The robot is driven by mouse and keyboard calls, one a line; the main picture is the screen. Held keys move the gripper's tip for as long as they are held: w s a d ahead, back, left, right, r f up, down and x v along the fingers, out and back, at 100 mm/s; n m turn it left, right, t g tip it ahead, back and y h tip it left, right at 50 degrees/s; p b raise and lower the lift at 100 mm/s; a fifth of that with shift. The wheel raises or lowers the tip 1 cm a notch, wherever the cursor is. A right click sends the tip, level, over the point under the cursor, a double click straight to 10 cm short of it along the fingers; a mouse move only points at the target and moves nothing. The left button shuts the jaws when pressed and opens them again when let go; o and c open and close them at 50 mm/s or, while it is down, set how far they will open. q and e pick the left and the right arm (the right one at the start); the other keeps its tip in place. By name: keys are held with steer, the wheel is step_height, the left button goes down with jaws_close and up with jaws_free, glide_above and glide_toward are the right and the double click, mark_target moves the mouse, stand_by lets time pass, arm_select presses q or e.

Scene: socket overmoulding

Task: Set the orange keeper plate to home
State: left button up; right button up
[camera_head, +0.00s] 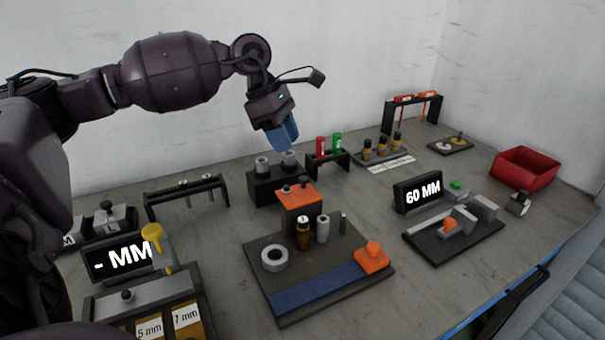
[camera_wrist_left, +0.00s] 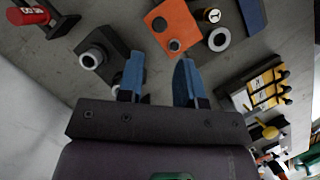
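An orange plate (camera_head: 298,194) with two dark knobs lies on top of a dark block on the black base board (camera_head: 265,290). It also shows at the top of the left wrist view (camera_wrist_left: 173,27). A separate orange block with a round knob (camera_head: 372,258) sits at the right end of the board's blue strip (camera_head: 318,287). My left gripper (camera_head: 287,145) is in the air above and behind the orange plate, over the black block with grey cylinders (camera_head: 272,185). Its blue fingers (camera_wrist_left: 158,75) are apart with nothing seen between them. My right gripper is not in view.
A dark vial (camera_head: 303,233), a grey cylinder (camera_head: 323,229) and a grey ring (camera_head: 274,259) stand in front of the orange plate. A rack with red and green pieces (camera_head: 328,158) is behind it. The 60 MM display (camera_head: 417,194) stands right; a yellow-handled fixture (camera_head: 150,285) left.

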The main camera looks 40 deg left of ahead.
mark_target(303, 178)
arm_select(q)
steer(key=b+x, duration=0.1)
steer(key=x, duration=0.7)
steer(key=shift+f, duration=0.25)
jaws_close()
